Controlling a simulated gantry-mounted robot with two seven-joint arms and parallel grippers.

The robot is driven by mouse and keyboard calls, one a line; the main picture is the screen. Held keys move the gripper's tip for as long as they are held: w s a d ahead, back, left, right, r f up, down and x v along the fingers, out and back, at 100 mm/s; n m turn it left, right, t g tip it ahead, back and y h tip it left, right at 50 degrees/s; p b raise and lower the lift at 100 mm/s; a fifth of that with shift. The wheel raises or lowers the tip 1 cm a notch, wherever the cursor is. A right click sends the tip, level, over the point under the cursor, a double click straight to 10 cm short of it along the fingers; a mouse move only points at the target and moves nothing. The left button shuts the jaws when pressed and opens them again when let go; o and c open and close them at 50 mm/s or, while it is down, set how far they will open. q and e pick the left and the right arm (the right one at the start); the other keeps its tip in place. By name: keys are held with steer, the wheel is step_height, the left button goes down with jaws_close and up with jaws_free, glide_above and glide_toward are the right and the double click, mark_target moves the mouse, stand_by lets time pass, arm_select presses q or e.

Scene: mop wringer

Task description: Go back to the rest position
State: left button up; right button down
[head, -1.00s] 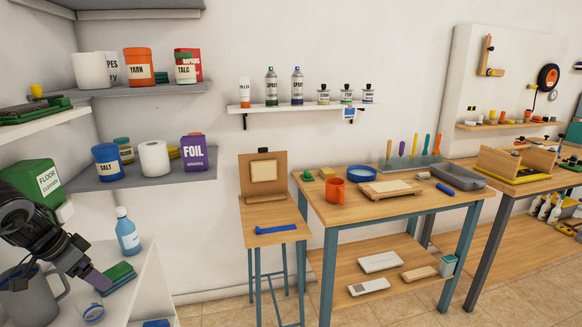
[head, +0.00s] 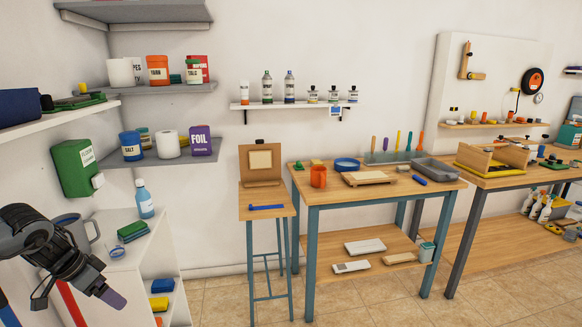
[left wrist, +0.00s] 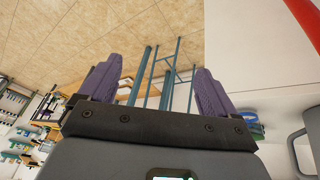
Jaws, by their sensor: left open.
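My left gripper (head: 112,299) is at the lower left of the head view, in front of the white shelf unit. Its dark wrist points down and to the right, and one purple finger shows. In the left wrist view the two purple fingers of this gripper (left wrist: 157,88) stand wide apart with nothing between them. Floor and blue table legs show beyond them. The right gripper is in neither view.
A grey mug-like vessel (head: 72,230) stands behind my left wrist, partly hidden. Green sponges (head: 132,230) and a blue bottle (head: 145,200) are on the white unit (head: 120,275). A red upright strip (head: 71,303) is close to my arm. Open floor (head: 225,300) lies to the right.

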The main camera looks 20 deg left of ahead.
arm_select(q)
steer(key=s+d+f+n+h+p, duration=0.1)
steer(key=s+d+f+h, duration=0.2)
steer(key=f, duration=0.5)
steer(key=s+d+f+h, duration=0.1)
steer(key=s+d+f, duration=0.3)
steer(key=f, duration=0.3)
steer(key=s+d+f+h+p, duration=0.2)
steer(key=s+d+f, duration=0.3)
steer(key=d+f, duration=0.65)
steer(key=d+r+n+t+y+p, duration=0.15)
steer(key=d+t, duration=0.35)
steer(key=d, duration=1.7)
step_height(320, 180, up, 7)
steer(key=d+g+y, duration=0.1)
steer(key=d+y, duration=0.2)
steer(key=y, duration=0.2)
steer(key=s+a+m+g+y, duration=0.1)
steer(key=s+a+m+g, duration=0.3)
steer(key=s, duration=0.4)
step_height(320, 180, up, 38)
steer(key=n+p, duration=0.1)
steer(key=p, duration=3.7)
steer(key=shift+w+g, duration=0.3)
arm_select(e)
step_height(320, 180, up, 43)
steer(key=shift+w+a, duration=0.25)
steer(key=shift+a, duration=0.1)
